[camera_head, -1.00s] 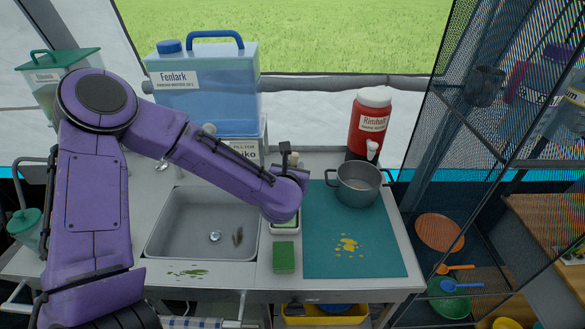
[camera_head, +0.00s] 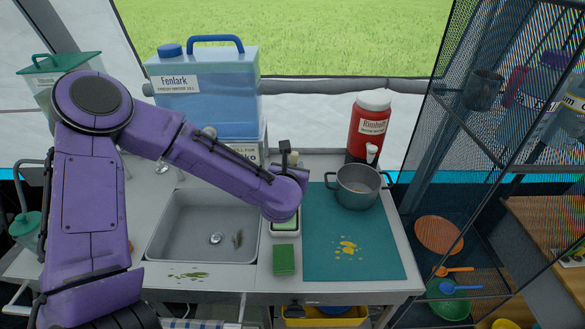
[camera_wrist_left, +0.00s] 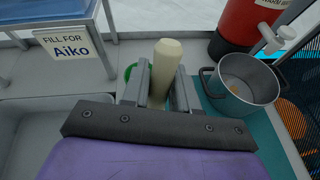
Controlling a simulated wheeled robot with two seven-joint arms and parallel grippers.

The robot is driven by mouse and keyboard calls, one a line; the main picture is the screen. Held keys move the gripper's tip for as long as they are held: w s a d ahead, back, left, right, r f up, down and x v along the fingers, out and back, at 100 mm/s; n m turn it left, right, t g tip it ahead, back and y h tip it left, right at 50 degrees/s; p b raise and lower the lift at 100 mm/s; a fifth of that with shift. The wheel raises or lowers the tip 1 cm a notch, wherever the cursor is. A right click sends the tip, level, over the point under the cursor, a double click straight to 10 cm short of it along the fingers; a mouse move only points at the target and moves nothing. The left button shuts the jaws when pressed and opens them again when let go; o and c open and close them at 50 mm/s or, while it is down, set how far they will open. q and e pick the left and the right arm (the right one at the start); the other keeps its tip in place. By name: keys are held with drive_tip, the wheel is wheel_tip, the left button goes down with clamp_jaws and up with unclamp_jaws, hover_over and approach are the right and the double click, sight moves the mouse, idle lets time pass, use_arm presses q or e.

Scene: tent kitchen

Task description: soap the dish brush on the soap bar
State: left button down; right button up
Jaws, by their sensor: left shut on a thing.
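My left gripper (camera_wrist_left: 160,90) is shut on a cream, rounded handle (camera_wrist_left: 165,62), which I take to be the dish brush. The handle stands roughly upright between the fingers. Its lower end and any bristles are hidden by the gripper. In the head view my purple wrist covers most of the gripper, and a bit of the cream handle (camera_head: 294,157) shows behind it. A pale dish with a green soap bar (camera_head: 285,224) lies just below the wrist, partly covered by it. I cannot tell whether brush and soap touch. My right gripper is not in view.
A green sponge (camera_head: 284,259) lies in front of the dish. The sink (camera_head: 190,240) is on the left. A grey pot (camera_head: 358,186) stands on the teal mat (camera_head: 375,262), which has yellow spots. A red jug (camera_head: 369,130) and a blue water container (camera_head: 205,95) stand behind.

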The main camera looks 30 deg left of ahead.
sight(292, 155)
use_arm(q)
wheel_tip(292, 155, up, 6)
drive_tip(key=p, duration=0.3)
drive_tip(key=shift+f, duration=0.25)
